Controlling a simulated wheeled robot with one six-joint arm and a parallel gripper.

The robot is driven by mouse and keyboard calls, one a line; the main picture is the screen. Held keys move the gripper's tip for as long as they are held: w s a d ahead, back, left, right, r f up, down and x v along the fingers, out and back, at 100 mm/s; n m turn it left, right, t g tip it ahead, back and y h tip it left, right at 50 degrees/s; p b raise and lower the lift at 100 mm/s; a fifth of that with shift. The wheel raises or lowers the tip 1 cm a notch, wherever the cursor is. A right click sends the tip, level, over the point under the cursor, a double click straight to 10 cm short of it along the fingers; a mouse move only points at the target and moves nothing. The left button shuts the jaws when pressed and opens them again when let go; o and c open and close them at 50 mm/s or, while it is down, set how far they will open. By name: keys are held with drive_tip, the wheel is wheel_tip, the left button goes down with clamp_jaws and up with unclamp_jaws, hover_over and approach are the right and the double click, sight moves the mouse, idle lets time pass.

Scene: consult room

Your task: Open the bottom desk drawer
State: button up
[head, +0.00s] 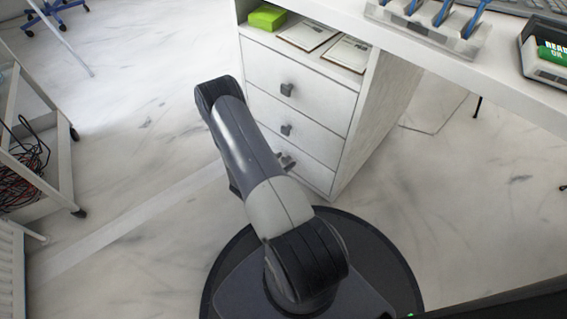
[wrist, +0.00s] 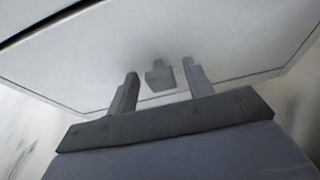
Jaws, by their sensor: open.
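The white desk drawer unit (head: 349,140) has three stacked drawers, all looking shut in the head view. The bottom drawer (head: 318,175) is partly hidden behind my arm. In the wrist view its pale front (wrist: 80,72) fills much of the picture, with a small grey handle (wrist: 160,78). My gripper (wrist: 160,68) is open, with one finger on each side of the handle in that view. The handle looks clear of both fingers; the exact depth is hard to tell. In the head view my gripper (head: 286,161) is low at the bottom drawer, mostly behind my arm.
The middle drawer handle (head: 286,129) and top drawer handle (head: 287,89) stick out above my gripper. The desktop (head: 490,70) overhangs at the right. A white cart (head: 50,165) with cables stands at the left. The marble floor (head: 150,130) between is open.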

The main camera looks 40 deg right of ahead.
drive_tip(key=shift+d, duration=0.15)
clamp_jaws()
idle(0.5)
